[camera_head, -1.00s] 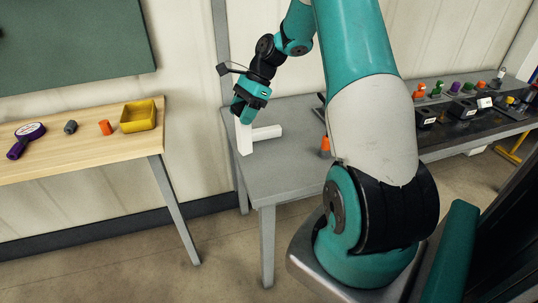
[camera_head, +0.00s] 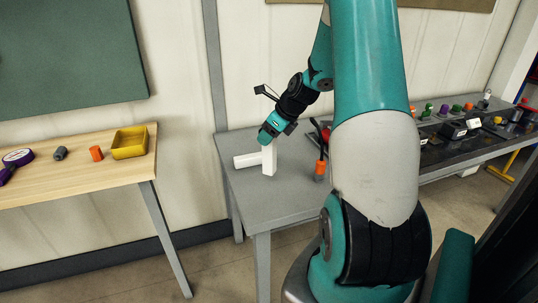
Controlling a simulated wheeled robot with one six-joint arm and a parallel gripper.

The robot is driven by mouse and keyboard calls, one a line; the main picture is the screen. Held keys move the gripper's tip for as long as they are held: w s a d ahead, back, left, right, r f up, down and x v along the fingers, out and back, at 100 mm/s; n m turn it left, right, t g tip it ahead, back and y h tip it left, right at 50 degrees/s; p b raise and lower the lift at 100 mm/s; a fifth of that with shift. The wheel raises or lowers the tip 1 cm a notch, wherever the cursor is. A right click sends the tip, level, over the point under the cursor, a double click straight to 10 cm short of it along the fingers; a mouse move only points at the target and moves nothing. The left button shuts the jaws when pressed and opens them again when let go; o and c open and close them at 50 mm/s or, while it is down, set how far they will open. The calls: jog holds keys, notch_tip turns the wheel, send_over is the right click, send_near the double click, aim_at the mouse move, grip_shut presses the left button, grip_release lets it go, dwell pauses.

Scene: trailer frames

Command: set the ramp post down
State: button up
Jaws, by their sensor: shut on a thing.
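The ramp post, a white upright block (camera_head: 269,160), is in my gripper (camera_head: 267,139), which is shut on its upper end. The post stands about vertical over the grey table (camera_head: 275,208). I cannot tell whether its lower end touches the tabletop or hangs just above it. A second white block (camera_head: 246,160) lies flat on the table to its left. The post hides that block's right end, and I cannot tell whether the two touch.
An orange-ended object (camera_head: 320,169) stands to the right, near my arm. A wooden table (camera_head: 75,182) at left holds a yellow bin (camera_head: 130,143) and an orange cylinder (camera_head: 96,153). The grey table's front is clear. A dark bench (camera_head: 440,150) with several small parts extends at right.

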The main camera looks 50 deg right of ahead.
aim_at(269, 152)
notch_tip(269, 152, down, 7)
jog(key=shift+r, duration=0.2)
dwell(0.3)
jog(key=o, duration=1.4)
jog(key=shift+f, duration=0.1)
